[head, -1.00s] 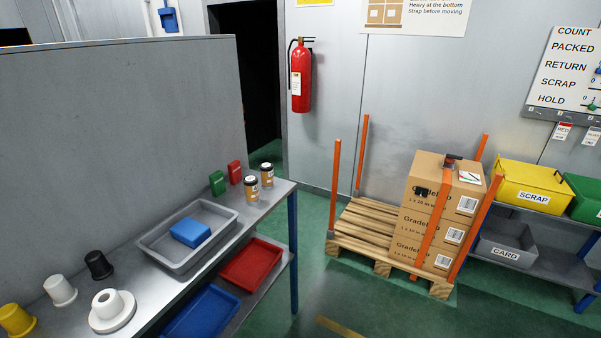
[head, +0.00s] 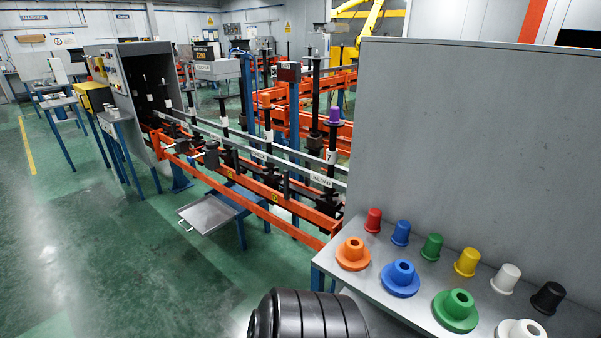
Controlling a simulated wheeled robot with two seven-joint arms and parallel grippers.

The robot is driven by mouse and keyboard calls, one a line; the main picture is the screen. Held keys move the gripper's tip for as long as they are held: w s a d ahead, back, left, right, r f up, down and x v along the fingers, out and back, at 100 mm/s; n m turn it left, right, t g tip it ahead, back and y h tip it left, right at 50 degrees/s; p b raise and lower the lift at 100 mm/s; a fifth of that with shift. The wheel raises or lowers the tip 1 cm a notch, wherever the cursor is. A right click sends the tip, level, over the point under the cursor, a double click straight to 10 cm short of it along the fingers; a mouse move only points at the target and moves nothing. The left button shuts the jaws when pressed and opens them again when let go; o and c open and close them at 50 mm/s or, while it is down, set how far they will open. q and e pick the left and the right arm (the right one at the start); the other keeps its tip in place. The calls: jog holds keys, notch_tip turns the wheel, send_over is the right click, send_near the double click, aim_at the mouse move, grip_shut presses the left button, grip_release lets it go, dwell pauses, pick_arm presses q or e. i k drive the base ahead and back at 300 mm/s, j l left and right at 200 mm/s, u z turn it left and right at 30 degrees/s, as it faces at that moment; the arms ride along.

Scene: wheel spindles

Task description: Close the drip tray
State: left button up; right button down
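A shallow grey metal drip tray (head: 207,214) with a handle on its near left side sticks out into the aisle, low beneath the orange-railed spindle line. It looks pulled out toward the left, and its right end lies near the blue legs under the line. Neither of my grippers is in the head view, so nothing is seen touching the tray.
The orange rail (head: 240,190) runs above and right of the tray. A bench (head: 400,305) with coloured cups and flanged hubs stands at the right. Green floor (head: 110,260) is open left of the tray. A black ribbed shape at the bottom edge is unclear.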

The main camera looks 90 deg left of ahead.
aim_at(208, 214)
jog(key=u, duration=3.75)
jog(key=i+j+z, duration=0.3)
jog(key=z, duration=0.15)
jog(key=i+j+z, duration=0.45)
